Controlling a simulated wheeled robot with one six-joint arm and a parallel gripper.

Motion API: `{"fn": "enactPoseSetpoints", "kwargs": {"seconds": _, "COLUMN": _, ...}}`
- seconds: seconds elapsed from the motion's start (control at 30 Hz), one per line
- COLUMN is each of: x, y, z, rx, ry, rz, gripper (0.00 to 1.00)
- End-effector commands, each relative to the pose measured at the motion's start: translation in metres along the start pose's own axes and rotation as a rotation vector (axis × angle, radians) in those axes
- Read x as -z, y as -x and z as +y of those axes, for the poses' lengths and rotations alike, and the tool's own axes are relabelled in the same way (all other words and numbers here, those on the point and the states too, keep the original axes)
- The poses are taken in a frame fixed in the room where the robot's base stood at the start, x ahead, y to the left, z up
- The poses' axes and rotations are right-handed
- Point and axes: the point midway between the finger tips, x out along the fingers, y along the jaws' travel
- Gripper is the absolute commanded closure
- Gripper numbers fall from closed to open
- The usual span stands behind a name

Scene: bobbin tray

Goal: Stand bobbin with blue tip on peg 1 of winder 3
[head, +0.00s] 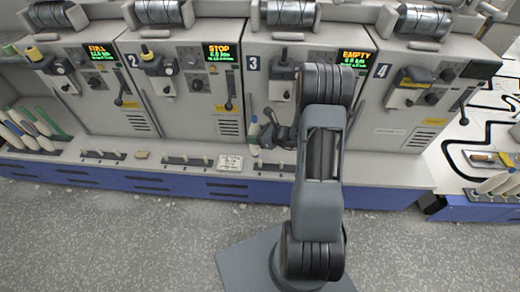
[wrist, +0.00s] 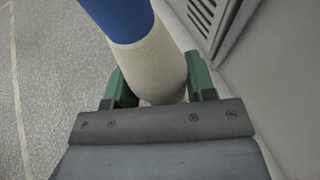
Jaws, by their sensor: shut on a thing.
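My gripper (wrist: 160,82) is shut on a bobbin (wrist: 150,58), with a green finger on each side of its cream body. The bobbin's blue end (wrist: 118,16) points away toward the top of the wrist view and runs out of the frame. In the head view my gripper (head: 262,132) is low in front of winder 3 (head: 262,82), a little above its peg rail (head: 272,170). The bobbin is small there and partly hidden by the gripper. Short pegs show on the rail; my arm covers its right part, so I cannot tell whether the bobbin touches a peg.
Winders 1, 2 (head: 180,115) and 4 (head: 395,120) stand in the same row, with peg rails on the ledge.

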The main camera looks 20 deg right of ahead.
Motion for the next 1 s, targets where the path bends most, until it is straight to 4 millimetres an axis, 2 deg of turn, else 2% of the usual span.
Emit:
{"fn": "enactPoseSetpoints", "kwargs": {"seconds": 0.03, "x": 0.016, "y": -0.004, "z": -0.006, "rx": -0.002, "ry": 0.003, "rz": -0.002, "gripper": 0.76}}
{"fn": "enactPoseSetpoints", "kwargs": {"seconds": 0.1, "x": 0.022, "y": -0.003, "z": -0.011, "rx": -0.008, "ry": 0.005, "rz": -0.002, "gripper": 0.76}}
{"fn": "enactPoseSetpoints", "kwargs": {"seconds": 0.57, "x": 0.042, "y": -0.006, "z": -0.019, "rx": -0.02, "ry": 0.007, "rz": -0.002, "gripper": 0.76}}
{"fn": "enactPoseSetpoints", "kwargs": {"seconds": 1.0, "x": 0.077, "y": -0.021, "z": -0.019, "rx": -0.019, "ry": 0.007, "rz": -0.002, "gripper": 0.76}}
